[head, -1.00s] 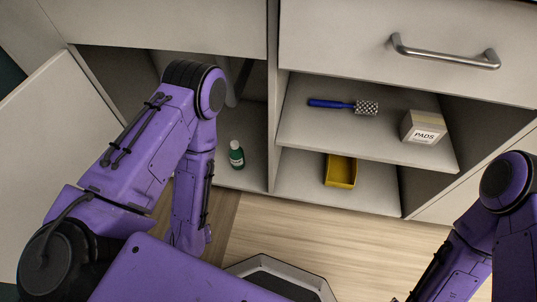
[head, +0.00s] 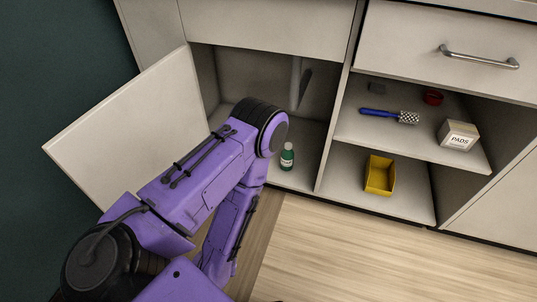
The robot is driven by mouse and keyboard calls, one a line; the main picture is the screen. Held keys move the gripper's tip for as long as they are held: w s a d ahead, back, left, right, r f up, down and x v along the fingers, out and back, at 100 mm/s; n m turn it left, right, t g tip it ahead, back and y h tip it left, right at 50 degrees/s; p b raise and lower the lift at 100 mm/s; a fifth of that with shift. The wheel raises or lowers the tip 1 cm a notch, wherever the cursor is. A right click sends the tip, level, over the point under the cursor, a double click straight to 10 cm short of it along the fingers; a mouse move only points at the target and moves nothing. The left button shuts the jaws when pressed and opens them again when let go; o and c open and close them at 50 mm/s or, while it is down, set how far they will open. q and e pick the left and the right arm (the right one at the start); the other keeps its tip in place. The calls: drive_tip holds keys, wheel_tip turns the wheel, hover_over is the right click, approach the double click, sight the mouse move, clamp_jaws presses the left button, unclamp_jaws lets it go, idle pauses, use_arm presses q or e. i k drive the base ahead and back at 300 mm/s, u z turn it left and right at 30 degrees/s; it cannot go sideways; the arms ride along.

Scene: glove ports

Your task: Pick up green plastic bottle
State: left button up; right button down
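The green plastic bottle (head: 287,158) has a pale cap and stands upright on the floor of the left cabinet compartment, close to its front edge. My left arm reaches in from the lower left and its bent joint is just left of the bottle. My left gripper is hidden; the forearm points down and away from the bottle. My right gripper and arm are out of view.
The cabinet door (head: 130,130) stands open at the left. A divider (head: 340,110) separates the bottle's compartment from shelves holding a blue brush (head: 390,115), a PADS box (head: 458,135), a red item (head: 433,97) and a yellow bin (head: 380,175). Wooden floor (head: 330,240) in front is clear.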

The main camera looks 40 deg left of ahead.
sight(287, 160)
drive_tip(key=z, duration=0.05)
drive_tip(key=k, duration=0.55)
drive_tip(key=u, duration=0.25)
drive_tip(key=i, duration=1.4)
drive_tip(key=z, duration=0.05)
